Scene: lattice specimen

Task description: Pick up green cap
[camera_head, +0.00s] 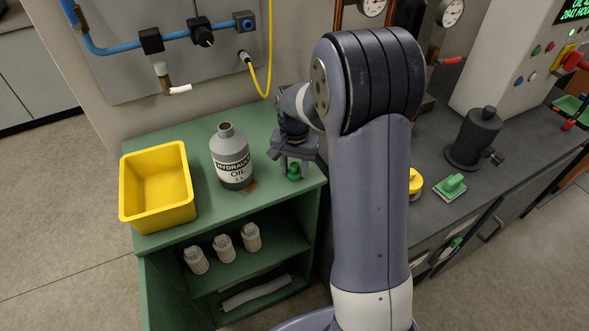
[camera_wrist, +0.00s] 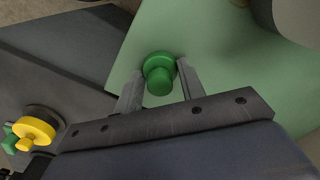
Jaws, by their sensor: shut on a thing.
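The green cap (camera_head: 294,172) is a small round piece with a narrower knob, at the right end of the green cabinet top. My gripper (camera_head: 285,166) is above that corner and points down. In the wrist view the green cap (camera_wrist: 159,74) sits between the two fingertips of my gripper (camera_wrist: 160,79), which are shut on it. I cannot tell whether the cap touches the cabinet top or is a little above it.
A grey oil bottle (camera_head: 231,158) without a cap stands left of my gripper. A yellow bin (camera_head: 157,184) is farther left on the green cabinet (camera_head: 196,127). A yellow knob (camera_head: 415,182) and a green piece (camera_head: 450,187) are on the dark bench to the right.

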